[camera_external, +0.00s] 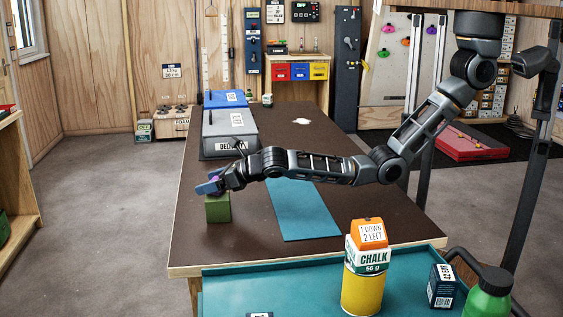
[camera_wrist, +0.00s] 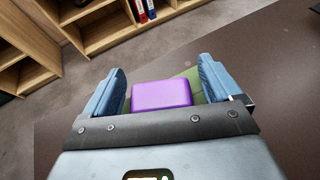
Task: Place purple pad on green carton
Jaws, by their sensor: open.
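The purple pad (camera_wrist: 162,95) lies on top of the green carton (camera_wrist: 192,76), seen in the wrist view between my fingers. My gripper (camera_wrist: 162,90) is open, with one blue finger on each side of the pad and a visible gap beside each. In the external view the green carton (camera_external: 217,208) stands upright near the left edge of the brown table. My gripper (camera_external: 213,186) is right above it and hides most of the purple pad (camera_external: 216,181). Most of the carton is hidden by the pad and gripper in the wrist view.
A grey case (camera_external: 228,143) and a blue case (camera_external: 222,100) lie further back on the brown table (camera_external: 300,140). A teal mat (camera_external: 300,208) lies right of the carton. A chalk box on a yellow can (camera_external: 362,290) stands in front. Wooden shelves (camera_wrist: 30,62) stand beyond the table.

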